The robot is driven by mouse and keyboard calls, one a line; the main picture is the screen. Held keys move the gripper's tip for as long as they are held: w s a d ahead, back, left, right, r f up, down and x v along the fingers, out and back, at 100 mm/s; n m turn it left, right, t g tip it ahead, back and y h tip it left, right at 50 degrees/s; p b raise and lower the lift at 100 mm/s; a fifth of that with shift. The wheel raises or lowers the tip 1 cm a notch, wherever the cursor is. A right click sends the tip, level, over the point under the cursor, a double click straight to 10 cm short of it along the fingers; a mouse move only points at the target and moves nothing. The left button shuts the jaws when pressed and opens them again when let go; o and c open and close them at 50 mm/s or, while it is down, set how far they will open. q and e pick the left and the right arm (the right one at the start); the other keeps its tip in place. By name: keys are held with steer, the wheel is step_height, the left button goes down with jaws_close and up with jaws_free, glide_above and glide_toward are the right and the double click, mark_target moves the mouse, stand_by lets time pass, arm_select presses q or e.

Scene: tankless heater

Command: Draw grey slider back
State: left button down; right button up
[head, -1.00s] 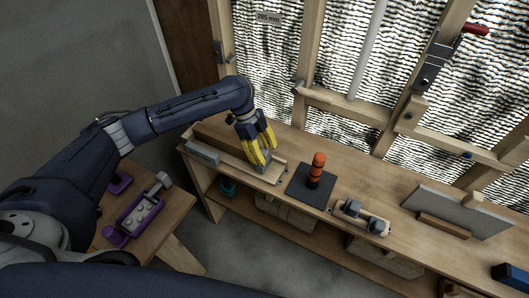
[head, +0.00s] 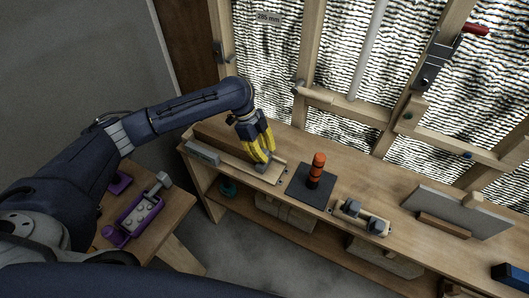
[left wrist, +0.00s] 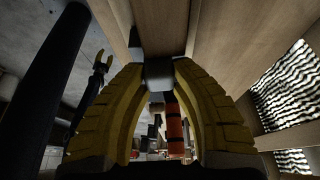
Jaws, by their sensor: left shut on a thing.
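The grey slider (head: 263,161) sits in a light wooden track (head: 276,173) on the bench, near the track's right end. My left gripper (head: 262,153) has yellow fingers, reaches down from above and is shut on the slider. In the left wrist view the slider's grey block (left wrist: 158,73) is between the yellow fingertips, which hide its sides. My right gripper (left wrist: 101,62) shows small in the left wrist view, its yellow fingers apart and empty. It is outside the head view.
A dark pad (head: 307,193) with an orange-and-black upright handle (head: 317,170) stands right of the track. Further right are a wooden block with grey knobs (head: 365,216) and a grey panel (head: 460,212). A grey block (head: 202,153) lies at the track's left end.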

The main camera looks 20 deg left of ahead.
arm_select(q)
steer(key=d, duration=0.3)
steer(key=s+d, duration=0.1)
steer(key=d, duration=0.2)
steer(key=shift+s+f, duration=0.1)
steer(key=shift+s, duration=0.1)
steer(key=c, duration=1.1)
jaws_free()
steer(key=v, duration=1.2)
steer(key=shift+d, duration=0.1)
